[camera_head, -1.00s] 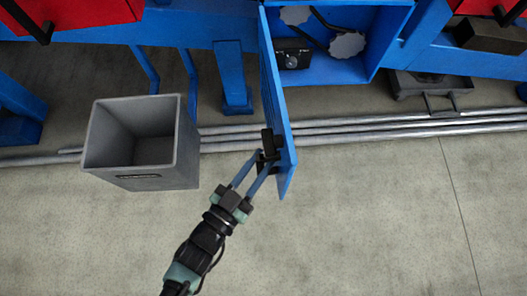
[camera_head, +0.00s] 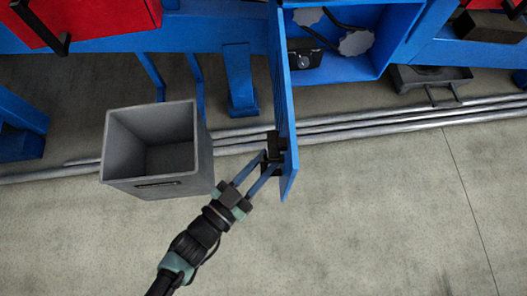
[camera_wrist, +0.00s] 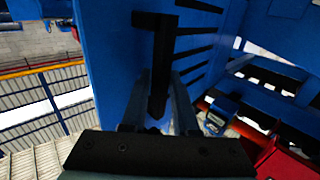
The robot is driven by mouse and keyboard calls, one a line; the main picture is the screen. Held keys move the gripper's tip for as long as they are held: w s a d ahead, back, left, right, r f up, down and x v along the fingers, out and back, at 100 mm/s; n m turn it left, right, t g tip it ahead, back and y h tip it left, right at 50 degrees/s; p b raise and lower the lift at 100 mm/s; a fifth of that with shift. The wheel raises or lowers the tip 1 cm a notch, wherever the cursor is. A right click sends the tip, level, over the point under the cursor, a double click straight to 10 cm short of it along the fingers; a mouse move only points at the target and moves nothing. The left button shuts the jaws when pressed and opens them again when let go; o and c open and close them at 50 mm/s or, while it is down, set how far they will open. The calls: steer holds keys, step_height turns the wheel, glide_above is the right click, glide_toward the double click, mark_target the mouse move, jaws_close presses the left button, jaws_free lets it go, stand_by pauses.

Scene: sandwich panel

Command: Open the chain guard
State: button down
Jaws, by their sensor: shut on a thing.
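The chain guard (camera_head: 284,105) is a blue panel door, swung out from the blue housing so it shows nearly edge-on in the head view. A black handle (camera_head: 276,147) sits on its left face near the lower end. My gripper (camera_head: 270,160) is shut on this handle. In the wrist view the dark handle (camera_wrist: 160,62) runs down between my two fingers (camera_wrist: 160,100), with the blue door (camera_wrist: 108,45) behind it. Inside the open housing (camera_head: 345,65) are grey sprockets (camera_head: 356,42) and a black box (camera_head: 304,58).
A grey open bin (camera_head: 157,150) stands on the floor left of the door and my arm. Grey pipes (camera_head: 420,118) run along the floor behind. Red cabinets with black handles (camera_head: 85,20) are at the upper left. The floor at the right is clear.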

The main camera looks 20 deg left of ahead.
steer(key=c, duration=0.8)
jaws_free()
steer(key=p+v, duration=0.2)
steer(key=v, duration=1.1)
